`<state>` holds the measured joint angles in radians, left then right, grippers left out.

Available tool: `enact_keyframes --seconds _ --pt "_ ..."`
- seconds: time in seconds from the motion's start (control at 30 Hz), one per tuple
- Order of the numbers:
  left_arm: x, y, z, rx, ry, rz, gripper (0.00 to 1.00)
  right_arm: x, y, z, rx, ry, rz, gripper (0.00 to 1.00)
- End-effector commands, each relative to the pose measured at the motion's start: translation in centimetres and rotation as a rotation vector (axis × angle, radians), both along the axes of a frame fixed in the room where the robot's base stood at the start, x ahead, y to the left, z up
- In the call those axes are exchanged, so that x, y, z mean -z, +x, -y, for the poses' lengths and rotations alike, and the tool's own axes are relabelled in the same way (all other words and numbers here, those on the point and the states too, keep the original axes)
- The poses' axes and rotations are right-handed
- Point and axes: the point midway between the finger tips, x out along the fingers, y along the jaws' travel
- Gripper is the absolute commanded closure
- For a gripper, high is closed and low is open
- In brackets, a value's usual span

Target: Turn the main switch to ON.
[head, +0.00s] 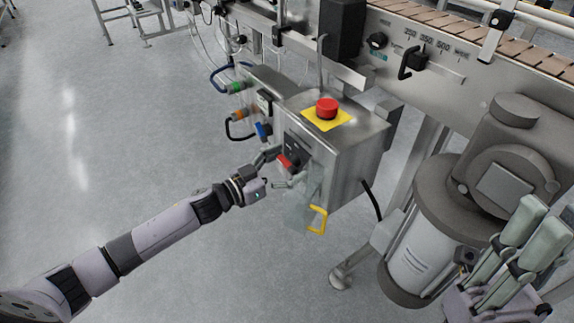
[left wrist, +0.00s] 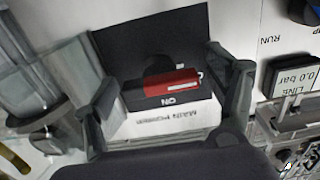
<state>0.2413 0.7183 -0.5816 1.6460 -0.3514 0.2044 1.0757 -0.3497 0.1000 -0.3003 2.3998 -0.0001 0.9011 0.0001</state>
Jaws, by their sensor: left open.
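The main switch shows in the left wrist view as a red handle (left wrist: 160,92) on a black plate (left wrist: 125,45), with "ON" and "MAIN POWER" upside down below it. The handle lies across the picture, its white mark toward the right end, not toward "ON". Another label at its right is partly hidden. In the head view the red handle (head: 286,162) is on the cabinet's left face. My left gripper (head: 277,169) is open, with a finger on either side of the handle; contact cannot be told. My right gripper (head: 522,252) is at the lower right, away from the switch.
The steel cabinet (head: 350,160) carries a red emergency button (head: 326,107) on a yellow plate. A blue knob (head: 263,131) and a gauge are close to the switch. A yellow handle (head: 318,220) hangs below. A motor (head: 420,240) stands right; the floor left is clear.

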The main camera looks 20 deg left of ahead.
Motion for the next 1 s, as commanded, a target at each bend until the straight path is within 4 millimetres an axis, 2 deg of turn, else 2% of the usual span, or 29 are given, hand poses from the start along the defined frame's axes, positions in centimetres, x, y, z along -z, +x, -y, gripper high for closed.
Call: enact_keyframes --seconds 0.27,1.0 --pt "-0.01 0.07 0.04 0.000 0.000 0.000 0.23 0.00 0.01 -0.01 0.000 0.000 0.000 0.84" --pt "-0.02 0.06 0.00 -0.001 0.001 0.001 0.70 0.02 0.03 -0.01 0.000 0.000 -0.001 0.84"
